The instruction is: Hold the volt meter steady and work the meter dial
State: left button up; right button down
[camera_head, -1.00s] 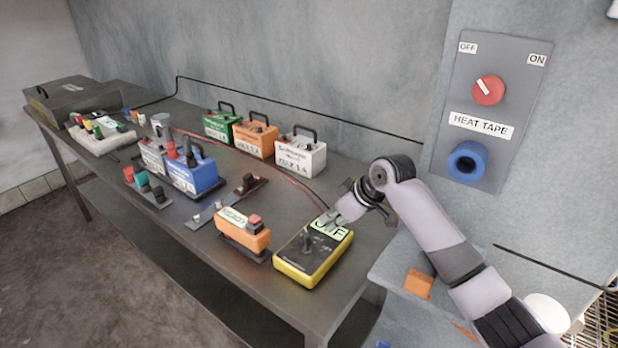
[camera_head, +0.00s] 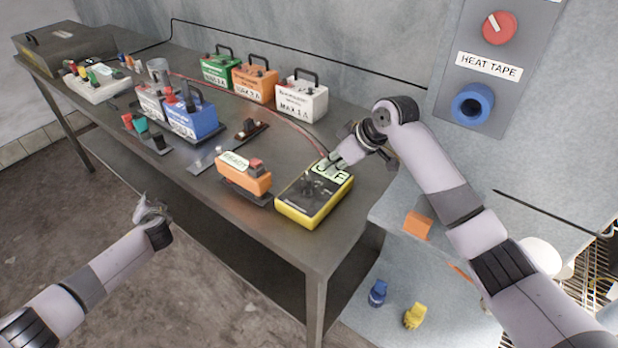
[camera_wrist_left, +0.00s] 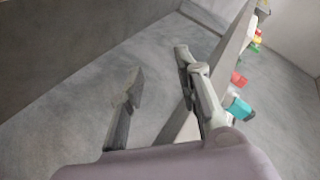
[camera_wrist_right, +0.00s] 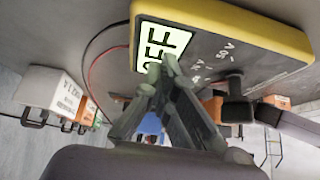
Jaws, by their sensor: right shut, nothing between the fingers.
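The volt meter (camera_head: 318,205) is a yellow-edged box with a dark face, lying near the right front corner of the bench. Its pale display reads OFF in the right wrist view (camera_wrist_right: 163,48). The dark meter dial (camera_head: 308,185) stands up from its face; it also shows in the right wrist view (camera_wrist_right: 238,110). My right gripper (camera_head: 334,160) is shut and empty, its tips at the display, beside the dial; I cannot tell if they touch. My left gripper (camera_head: 148,208) is open and empty in front of the bench edge; its spread fingers show in the left wrist view (camera_wrist_left: 160,70).
An orange READY box (camera_head: 243,180) stands just left of the meter on the bench (camera_head: 225,135). Green, orange and white handled boxes (camera_head: 301,100) line the back. A blue box (camera_head: 190,120) stands further left. A heat tape panel (camera_head: 530,70) is on the right wall.

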pick_arm(q)
jog(key=w+a+r+n+t+y, duration=0.1)
jog(key=w+a+r+t+y, duration=0.1)
jog(key=r, duration=0.8)
jog(key=w+a+r+t+y, duration=0.1)
jog(key=w+r, duration=0.1)
jog(key=r, duration=0.8)
jog(key=d+r+t, duration=0.2)
jog(key=d+r, duration=0.2)
jog(key=d, duration=0.3)
jog(key=s+d+r, duration=0.2)
jog(key=d, duration=0.7)
jog(key=n+g+h, duration=0.3)
jog(key=n+h, duration=0.3)
jog(key=h, duration=0.1)
send_near(308, 178)
jog(key=x, duration=0.9)
jog(key=shift+w, duration=0.1)
grip_shut()
